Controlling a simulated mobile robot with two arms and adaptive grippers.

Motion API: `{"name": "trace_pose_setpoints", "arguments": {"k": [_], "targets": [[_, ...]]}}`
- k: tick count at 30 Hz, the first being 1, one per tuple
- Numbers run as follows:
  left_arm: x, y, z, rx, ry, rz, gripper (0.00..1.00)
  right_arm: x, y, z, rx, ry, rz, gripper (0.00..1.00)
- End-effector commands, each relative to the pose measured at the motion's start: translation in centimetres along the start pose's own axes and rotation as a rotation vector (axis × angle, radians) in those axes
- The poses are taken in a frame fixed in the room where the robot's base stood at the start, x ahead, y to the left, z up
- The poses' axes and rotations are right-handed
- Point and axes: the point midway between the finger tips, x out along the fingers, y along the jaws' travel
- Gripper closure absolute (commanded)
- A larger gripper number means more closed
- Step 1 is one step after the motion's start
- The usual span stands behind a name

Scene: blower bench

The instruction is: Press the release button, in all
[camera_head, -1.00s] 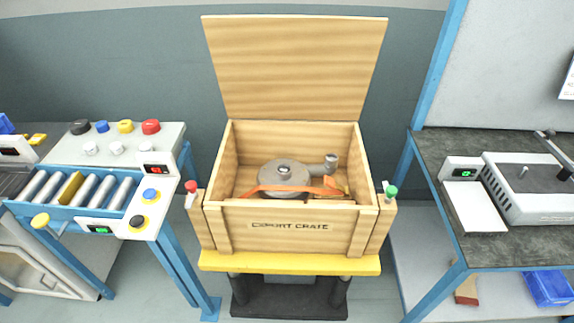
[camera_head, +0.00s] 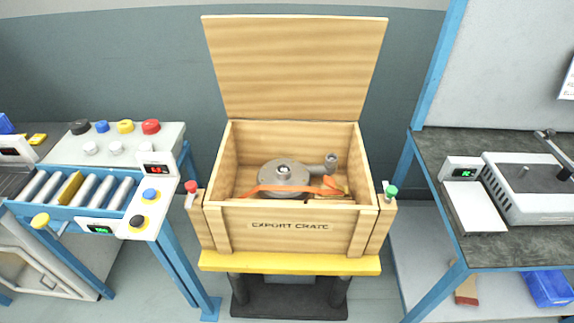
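Neither of my grippers is in view. Several button-like parts show, and none is readably marked as the release button. A yellow knob (camera_head: 40,221) sits at the conveyor's front. A red-topped part (camera_head: 191,187) stands at the left side of the open wooden export crate (camera_head: 290,240), and a green-topped part (camera_head: 391,191) at its right side. Inside the crate lies a grey blower (camera_head: 284,175) with an orange strap (camera_head: 262,189) across it.
Red, yellow, blue and black caps (camera_head: 125,127) sit on a white board behind the conveyor rollers (camera_head: 85,190). The crate stands on a yellow-topped stand (camera_head: 290,263). The right bench (camera_head: 437,148) holds a small display and a grey-white device (camera_head: 535,185). Floor gaps separate the benches from the crate.

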Motion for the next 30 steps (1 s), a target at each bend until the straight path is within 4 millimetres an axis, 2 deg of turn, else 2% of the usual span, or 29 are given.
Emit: {"name": "trace_pose_setpoints", "arguments": {"k": [11,19,30], "targets": [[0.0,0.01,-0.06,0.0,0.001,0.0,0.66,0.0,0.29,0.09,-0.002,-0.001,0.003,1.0],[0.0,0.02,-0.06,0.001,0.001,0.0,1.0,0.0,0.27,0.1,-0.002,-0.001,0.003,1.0],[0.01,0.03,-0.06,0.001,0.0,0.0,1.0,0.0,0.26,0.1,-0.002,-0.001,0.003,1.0]]}}
